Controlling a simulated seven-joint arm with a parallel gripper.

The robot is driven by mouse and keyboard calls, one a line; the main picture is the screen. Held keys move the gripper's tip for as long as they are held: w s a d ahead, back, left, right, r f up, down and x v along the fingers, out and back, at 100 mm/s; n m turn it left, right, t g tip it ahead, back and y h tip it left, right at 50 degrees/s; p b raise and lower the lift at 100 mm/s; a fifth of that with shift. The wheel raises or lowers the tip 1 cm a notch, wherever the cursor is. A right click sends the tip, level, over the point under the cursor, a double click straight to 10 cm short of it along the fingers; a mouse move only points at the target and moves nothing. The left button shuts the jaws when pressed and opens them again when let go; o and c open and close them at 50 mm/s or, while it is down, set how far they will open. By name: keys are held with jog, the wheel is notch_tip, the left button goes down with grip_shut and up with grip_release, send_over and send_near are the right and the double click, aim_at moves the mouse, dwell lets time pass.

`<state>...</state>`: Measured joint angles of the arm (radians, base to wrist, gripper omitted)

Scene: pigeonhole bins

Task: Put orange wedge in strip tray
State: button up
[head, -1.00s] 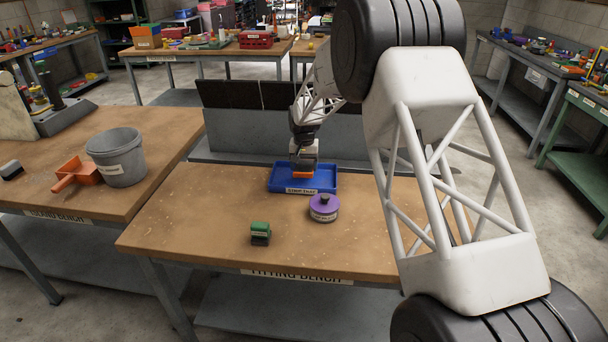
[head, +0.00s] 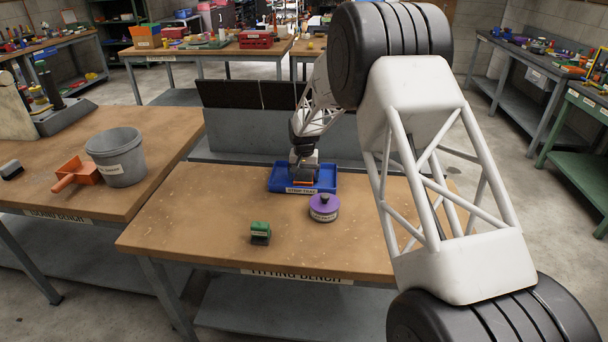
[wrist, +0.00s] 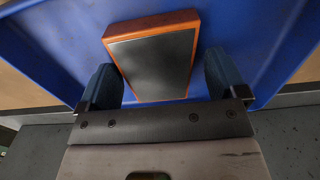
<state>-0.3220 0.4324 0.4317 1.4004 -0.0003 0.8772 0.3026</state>
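The orange wedge (wrist: 152,62), orange with a dark grey top face, lies in the blue strip tray (wrist: 40,50) in the wrist view. In the head view the strip tray (head: 331,180) is at the back of the fitting bench, and only a sliver of the wedge (head: 311,185) shows under my gripper (head: 304,179). In the wrist view my gripper (wrist: 163,80) has one finger on each side of the wedge. A gap shows between the wedge and the right finger, so it looks open. The wedge's underside is hidden.
A purple round container (head: 323,208) stands just in front of the tray. A green-topped block (head: 260,232) is nearer the bench's front edge. A grey panel (head: 240,130) stands behind the tray. A grey bucket (head: 118,160) and an orange scoop (head: 80,172) sit on the left bench.

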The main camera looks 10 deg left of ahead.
aim_at(304, 175)
jog(key=shift+o, duration=0.6)
jog(key=shift+r, duration=0.15)
notch_tip(304, 175, up, 12)
dwell(0.4)
dwell(0.6)
jog(key=shift+r, duration=0.1)
